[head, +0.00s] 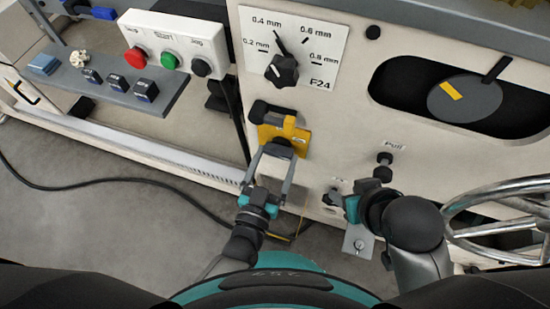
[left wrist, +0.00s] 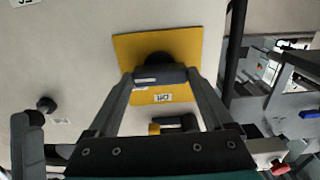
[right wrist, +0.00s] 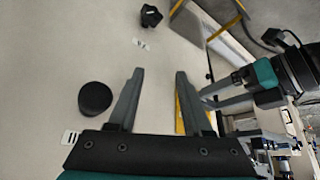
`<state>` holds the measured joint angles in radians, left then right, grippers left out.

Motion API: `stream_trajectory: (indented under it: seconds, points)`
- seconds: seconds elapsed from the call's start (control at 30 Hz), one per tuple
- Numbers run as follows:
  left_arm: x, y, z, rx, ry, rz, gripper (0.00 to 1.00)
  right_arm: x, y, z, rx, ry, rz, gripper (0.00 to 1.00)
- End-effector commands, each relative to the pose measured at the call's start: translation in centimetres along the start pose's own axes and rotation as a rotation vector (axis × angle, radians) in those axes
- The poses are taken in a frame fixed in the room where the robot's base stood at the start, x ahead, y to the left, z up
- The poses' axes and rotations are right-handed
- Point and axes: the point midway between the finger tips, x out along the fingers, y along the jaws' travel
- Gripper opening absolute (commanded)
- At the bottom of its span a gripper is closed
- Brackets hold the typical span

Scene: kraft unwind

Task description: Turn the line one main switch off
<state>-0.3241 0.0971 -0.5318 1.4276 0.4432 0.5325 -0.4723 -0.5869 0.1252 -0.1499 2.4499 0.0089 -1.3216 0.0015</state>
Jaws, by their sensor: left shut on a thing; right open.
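The main switch is a yellow plate (head: 298,133) with a dark handle on the pale machine front. It also shows in the left wrist view (left wrist: 190,48), with the dark handle (left wrist: 160,76) between my fingertips. My left gripper (head: 277,150) is shut on this handle, and its fingers partly hide the switch. A small white label below the handle is too small to read surely. My right gripper (head: 345,203) is open and empty in front of the machine; it also shows in the right wrist view (right wrist: 154,75).
A black knob marked Pull (head: 385,159) and a handwheel (head: 500,215) are near my right arm. A thickness dial (head: 281,70) is above the switch. A button box (head: 170,50) and a grey shelf (head: 115,85) are at left. A black cable (head: 100,185) lies on the floor.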

Motion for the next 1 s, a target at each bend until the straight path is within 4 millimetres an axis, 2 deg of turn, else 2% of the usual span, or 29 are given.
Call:
stream_trajectory:
  seconds: [0.03, 0.17, 0.57, 0.8, 1.0]
  points:
    - [0.0, 0.0, 0.0, 0.000, 0.000, 0.000, 0.43, 0.0, 0.0, 0.0, 0.000, 0.000, 0.000, 0.50]
    - [0.0, 0.0, 0.0, 0.000, 0.001, 0.001, 0.29, 0.0, 0.0, 0.0, 0.000, 0.000, 0.000, 0.50]
    - [0.1, 0.0, -0.1, -0.089, 0.001, 0.001, 0.29, -0.5, 0.4, 0.5, 0.003, -0.040, 0.011, 0.50]
    - [0.1, 0.0, -0.1, -0.270, 0.001, 0.002, 0.29, -1.5, 1.2, 1.1, 0.014, -0.107, 0.031, 0.50]
    - [0.1, 0.0, -0.2, -0.460, 0.002, 0.001, 0.29, -0.7, 1.1, 1.4, 0.013, -0.116, 0.029, 0.50]
